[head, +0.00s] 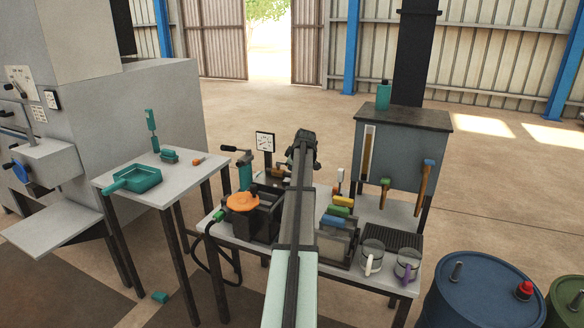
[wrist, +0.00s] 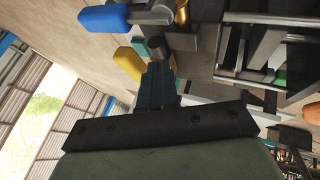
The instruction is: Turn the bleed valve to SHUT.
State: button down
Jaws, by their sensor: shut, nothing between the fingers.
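My gripper (wrist: 158,78) is shut and empty in the wrist view, its dark fingers together. In the head view it is hidden behind my arm. I cannot tell for sure which part is the bleed valve, and no SHUT mark is readable. Close beyond the fingers, in the wrist view, are a blue handle (wrist: 104,18) on a grey lever, a yellow handle (wrist: 128,63) and a brass-coloured part (wrist: 182,12). No contact with them is clear. In the head view a bank of blue (head: 333,220), green and yellow (head: 343,201) handles stands just right of my arm.
A gauge (head: 265,141) and a black unit with an orange top (head: 243,202) stand left of my arm. Two mugs (head: 371,260) sit at the table's front right. A grey tank (head: 402,145) stands behind. A side table (head: 190,178) holds a teal tray (head: 136,179).

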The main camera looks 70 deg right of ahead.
jog(key=shift+d, duration=0.75)
jog(key=shift+d, duration=0.1)
